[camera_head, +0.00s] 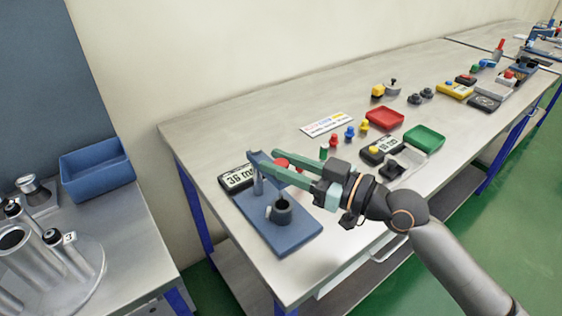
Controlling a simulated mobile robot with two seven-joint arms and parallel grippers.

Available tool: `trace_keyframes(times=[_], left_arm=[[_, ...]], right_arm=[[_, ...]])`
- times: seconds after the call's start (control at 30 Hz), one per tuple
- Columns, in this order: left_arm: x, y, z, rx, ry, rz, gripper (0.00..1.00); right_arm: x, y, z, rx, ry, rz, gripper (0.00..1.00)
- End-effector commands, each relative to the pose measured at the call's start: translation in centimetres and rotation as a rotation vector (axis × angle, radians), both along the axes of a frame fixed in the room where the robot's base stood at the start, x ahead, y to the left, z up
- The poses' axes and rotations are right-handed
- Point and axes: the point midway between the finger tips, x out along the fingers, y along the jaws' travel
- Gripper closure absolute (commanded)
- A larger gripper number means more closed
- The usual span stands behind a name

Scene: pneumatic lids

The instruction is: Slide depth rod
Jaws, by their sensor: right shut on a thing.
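The depth gauge has a blue base plate (292,236), an upright metal post (258,184) and a blue-grey arm at the top. A dark cup (281,211) stands on the plate. My right gripper (272,162) reaches in from the right at the gauge's top. A red knob (281,163), apparently the depth rod's, shows between its green fingers, which are shut on it. The rod below the knob is mostly hidden by the near finger. A display (237,178) beside the plate seems to read 36 mm. My left gripper is out of view.
Right of the gauge are small coloured knobs, a second display (380,150), a red tray (385,118) and a green tray (424,138). A printed sign (328,124) lies behind. At left, another table holds a blue bin (98,172) and metal tubes (30,255).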

Motion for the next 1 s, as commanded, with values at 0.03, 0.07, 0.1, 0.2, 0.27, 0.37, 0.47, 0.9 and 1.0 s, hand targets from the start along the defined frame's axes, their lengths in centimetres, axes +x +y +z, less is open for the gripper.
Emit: trace_keyframes(times=[0.03, 0.07, 0.1, 0.2, 0.27, 0.37, 0.47, 0.9, 1.0], left_arm=[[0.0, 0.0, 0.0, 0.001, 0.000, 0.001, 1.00], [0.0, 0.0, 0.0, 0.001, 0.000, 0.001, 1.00], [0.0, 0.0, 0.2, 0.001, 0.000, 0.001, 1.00], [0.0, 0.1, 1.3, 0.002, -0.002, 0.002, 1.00], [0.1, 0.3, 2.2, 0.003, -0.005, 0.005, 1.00], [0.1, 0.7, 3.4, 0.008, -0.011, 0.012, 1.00], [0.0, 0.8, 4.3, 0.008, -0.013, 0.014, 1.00], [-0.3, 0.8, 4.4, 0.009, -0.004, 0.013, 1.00], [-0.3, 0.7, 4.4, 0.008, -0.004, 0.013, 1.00]], right_arm=[[0.0, 0.0, -0.1, -0.001, 0.001, 0.000, 1.00], [0.0, 0.0, 0.0, -0.001, 0.001, 0.000, 1.00], [0.0, 0.0, 0.3, -0.001, 0.001, 0.000, 1.00], [0.0, 0.0, 1.8, -0.002, -0.003, 0.000, 1.00], [0.0, 0.0, 3.0, -0.002, -0.003, 0.000, 1.00], [0.0, 0.0, 5.0, -0.002, -0.003, 0.000, 1.00], [0.0, 0.0, 6.3, -0.001, -0.002, 0.000, 1.00], [0.0, 0.0, 7.4, 0.005, -0.007, -0.001, 1.00], [0.0, 0.0, 7.4, 0.006, -0.009, -0.001, 0.57]])
